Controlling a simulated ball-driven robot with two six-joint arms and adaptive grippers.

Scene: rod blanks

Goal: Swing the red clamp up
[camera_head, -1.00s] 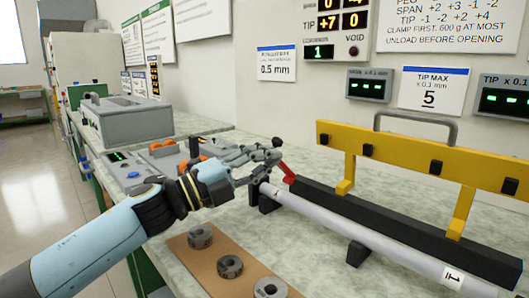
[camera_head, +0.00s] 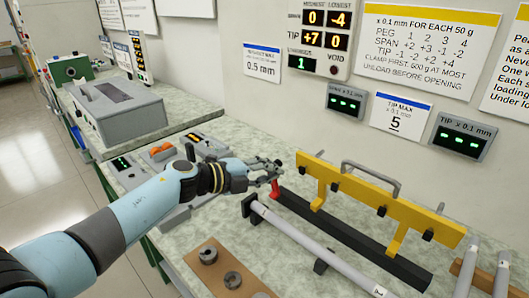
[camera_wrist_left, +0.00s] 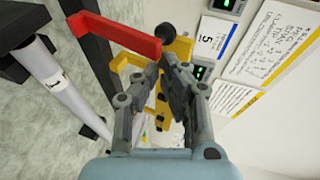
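The red clamp (camera_head: 275,189) stands at the near left end of the black beam, rising beside my left gripper. In the left wrist view the red clamp (camera_wrist_left: 112,42) is a bent red bar crossing left of and beyond the fingers. My left gripper (camera_head: 268,167) is just above and behind it in the head view. In the wrist view its fingers (camera_wrist_left: 160,70) are parted with a gap between the tips, and nothing shows held. Whether a finger touches the clamp I cannot tell. My right gripper is out of view.
A pale rod (camera_head: 310,246) lies on black supports in front of the black beam (camera_head: 350,240). A yellow frame (camera_head: 378,202) with a grey handle stands behind. A brown board (camera_head: 213,274) with grey rings lies at the front. Grey boxes (camera_head: 115,108) stand at the left.

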